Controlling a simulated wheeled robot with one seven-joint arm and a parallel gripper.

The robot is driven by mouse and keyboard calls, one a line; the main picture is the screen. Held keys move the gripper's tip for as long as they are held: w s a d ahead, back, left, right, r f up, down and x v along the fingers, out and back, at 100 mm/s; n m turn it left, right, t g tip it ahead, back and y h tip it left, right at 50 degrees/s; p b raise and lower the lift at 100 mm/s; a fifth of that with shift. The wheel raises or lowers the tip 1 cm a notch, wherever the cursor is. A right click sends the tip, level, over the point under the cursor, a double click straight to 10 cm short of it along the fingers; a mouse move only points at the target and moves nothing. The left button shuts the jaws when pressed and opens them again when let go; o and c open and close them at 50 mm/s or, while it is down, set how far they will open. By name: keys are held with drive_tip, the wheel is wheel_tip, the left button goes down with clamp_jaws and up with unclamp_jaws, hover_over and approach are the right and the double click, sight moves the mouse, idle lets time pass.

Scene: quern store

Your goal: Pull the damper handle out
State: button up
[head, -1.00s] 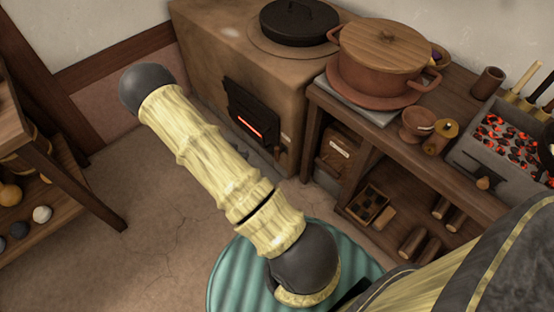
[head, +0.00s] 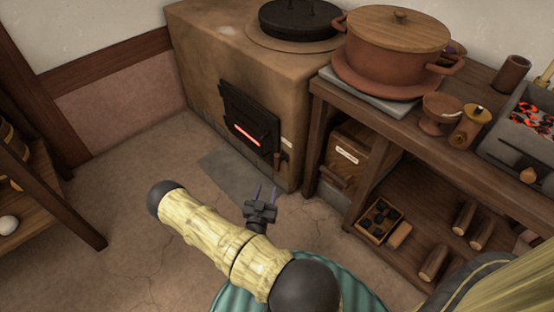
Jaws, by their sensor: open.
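A small wooden handle (head: 281,160), which looks like the damper handle, sits low on the front of the clay stove (head: 205,85), right of the firebox door. A small pale label (head: 287,142) is above it. How far it sticks out is too small to tell. My gripper (head: 265,190) is open and empty, its two thin fingers pointing toward the stove. It is below and slightly left of the handle in the picture, apart from it. Nothing hides the handle.
The dark firebox door (head: 250,117) shows a red glow. A wooden bench (head: 440,130) right of the stove carries a lidded clay pot (head: 395,55) and a brazier (head: 508,128). A wooden shelf (head: 85,232) stands at left. The floor before the stove is clear.

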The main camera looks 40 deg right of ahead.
sight(276, 159)
drive_tip(key=shift+w+d, duration=0.1)
drive_tip(key=b+x, duration=0.7)
drive_tip(key=x, duration=1)
drive_tip(key=shift+w, duration=0.1)
clamp_jaws()
